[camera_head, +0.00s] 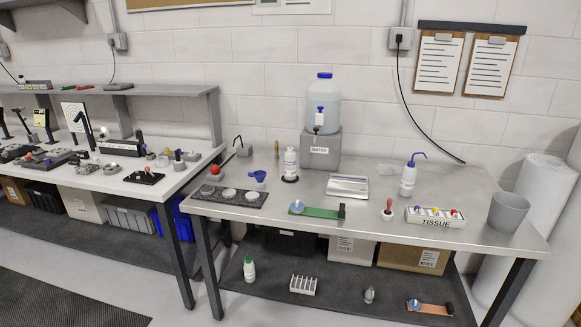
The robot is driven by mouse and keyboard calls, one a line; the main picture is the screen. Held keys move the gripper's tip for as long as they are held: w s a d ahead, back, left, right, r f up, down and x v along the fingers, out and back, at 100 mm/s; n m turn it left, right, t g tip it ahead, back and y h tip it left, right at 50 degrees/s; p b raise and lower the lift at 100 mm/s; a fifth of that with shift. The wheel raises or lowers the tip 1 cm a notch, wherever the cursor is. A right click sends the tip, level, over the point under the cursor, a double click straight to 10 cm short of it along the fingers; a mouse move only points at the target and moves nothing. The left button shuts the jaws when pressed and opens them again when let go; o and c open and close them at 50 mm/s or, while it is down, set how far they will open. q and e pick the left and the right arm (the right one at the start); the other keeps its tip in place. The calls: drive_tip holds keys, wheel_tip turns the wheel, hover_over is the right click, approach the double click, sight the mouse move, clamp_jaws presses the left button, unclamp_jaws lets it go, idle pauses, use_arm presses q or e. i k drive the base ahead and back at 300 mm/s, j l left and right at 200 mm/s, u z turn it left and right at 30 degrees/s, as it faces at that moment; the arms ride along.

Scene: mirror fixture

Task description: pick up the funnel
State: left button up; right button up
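A small blue object shaped like a funnel (258,177) is on the grey metal table (330,213), left of its middle. It lies between a red ball-topped item and a white bottle (290,162), behind a dark strip with several pale discs (230,194). At this size I cannot tell its exact pose. Neither of my grippers is in view.
A water jug (322,105) stands on a grey block at the back.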

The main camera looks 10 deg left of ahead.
sight(257, 178)
drive_tip(key=i+j+z, duration=0.15)
drive_tip(key=i+j, duration=0.5)
drive_tip(key=i+j+z, duration=0.15)
drive_tip(key=i+j, duration=0.45)
drive_tip(key=j, duration=0.2)
